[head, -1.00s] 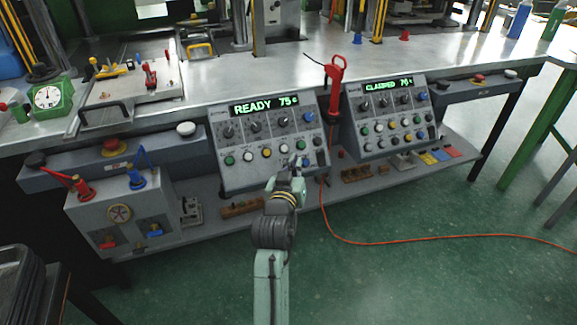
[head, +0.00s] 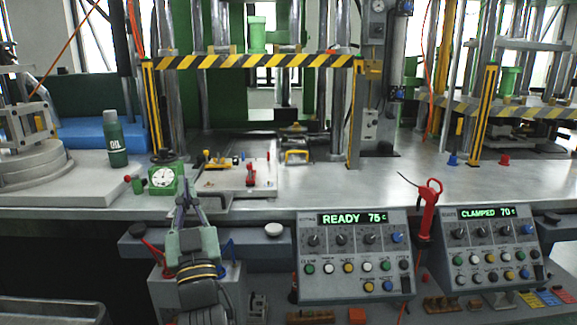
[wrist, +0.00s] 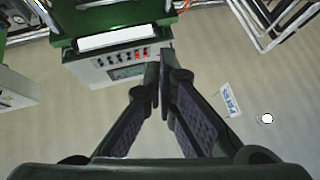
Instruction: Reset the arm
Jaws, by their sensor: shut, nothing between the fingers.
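My gripper (head: 182,203) is in the lower left of the head view, raised in front of the workbench, with its fingers pointing up and away. Its fingertips are together and hold nothing. In the wrist view my gripper (wrist: 161,70) is also shut, its two dark fingers meeting in the middle. My arm behind it is mostly out of the head view.
Two control panels reading READY (head: 352,262) and CLAMPED (head: 492,245) stand along the bench front. A green dial gauge (head: 163,178), a green oil bottle (head: 115,140) and a red-handled tool (head: 428,205) are nearby. A striped press guard (head: 255,62) spans above.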

